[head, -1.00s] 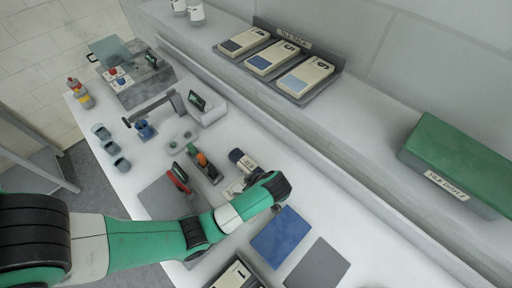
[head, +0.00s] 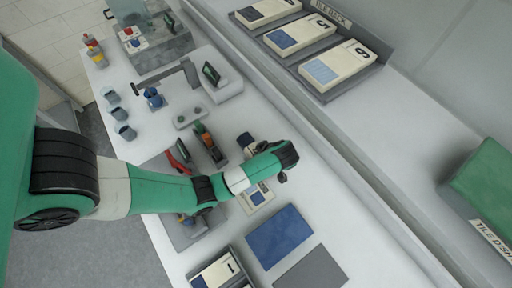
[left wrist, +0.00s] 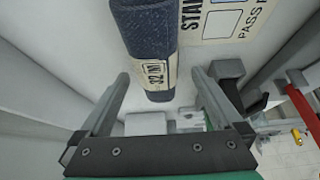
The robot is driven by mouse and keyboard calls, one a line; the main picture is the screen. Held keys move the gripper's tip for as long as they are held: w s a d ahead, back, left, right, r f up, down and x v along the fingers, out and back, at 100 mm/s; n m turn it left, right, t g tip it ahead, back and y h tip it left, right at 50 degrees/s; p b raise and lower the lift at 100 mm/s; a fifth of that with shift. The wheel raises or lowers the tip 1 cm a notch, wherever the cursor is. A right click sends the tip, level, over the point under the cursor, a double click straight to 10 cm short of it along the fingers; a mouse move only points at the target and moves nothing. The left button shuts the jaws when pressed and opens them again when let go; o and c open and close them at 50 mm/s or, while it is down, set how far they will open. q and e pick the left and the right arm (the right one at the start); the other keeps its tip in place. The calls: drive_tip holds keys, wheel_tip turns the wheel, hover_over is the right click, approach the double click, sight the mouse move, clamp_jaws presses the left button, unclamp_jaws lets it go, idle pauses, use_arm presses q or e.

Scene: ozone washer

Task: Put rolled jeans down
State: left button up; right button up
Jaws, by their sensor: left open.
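The rolled jeans (left wrist: 148,40) are a dark blue roll with a cream band marked "32" in the left wrist view. Their end lies between and beyond my open left gripper's fingertips (left wrist: 161,76), with a gap on each side. In the head view the jeans (head: 246,140) show as a small dark roll on the white bench, partly hidden by my left wrist. My left gripper (head: 262,147) is mostly hidden there too. A printed card (left wrist: 222,18) reading "STAIN" and "PASS" lies beside the roll. My right gripper is not in view.
A blue mat (head: 279,237) and a grey mat (head: 312,270) lie at the front right of the bench. A tool holder (head: 210,147) and a red-handled tool (head: 180,158) stand left of my wrist.

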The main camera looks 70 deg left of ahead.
use_arm(q)
drive_tip(key=x, duration=0.1)
drive_tip(key=b+x, duration=0.1)
drive_tip(key=x, duration=0.2)
drive_tip(key=shift+w+d+f+b, duration=0.1)
drive_tip(key=shift+w+f+b, duration=0.2)
drive_tip(key=shift+b, duration=0.1)
drive_tip(key=shift+s+a+f, duration=0.1)
drive_tip(key=shift+a+f, duration=0.15)
clamp_jaws()
drive_tip(key=shift+r, duration=0.15)
drive_tip(key=shift+r, duration=0.25)
drive_tip(key=r+p, duration=0.1)
drive_tip(key=r, duration=0.1)
drive_tip(key=d+r+p, duration=0.1)
drive_tip(key=r, duration=0.1)
drive_tip(key=shift+s+p, duration=0.1)
drive_tip(key=shift+p, duration=0.2)
drive_tip(key=s+d+r+p, duration=0.7)
drive_tip(key=d+r+p, duration=0.1)
drive_tip(key=d+p, duration=0.3)
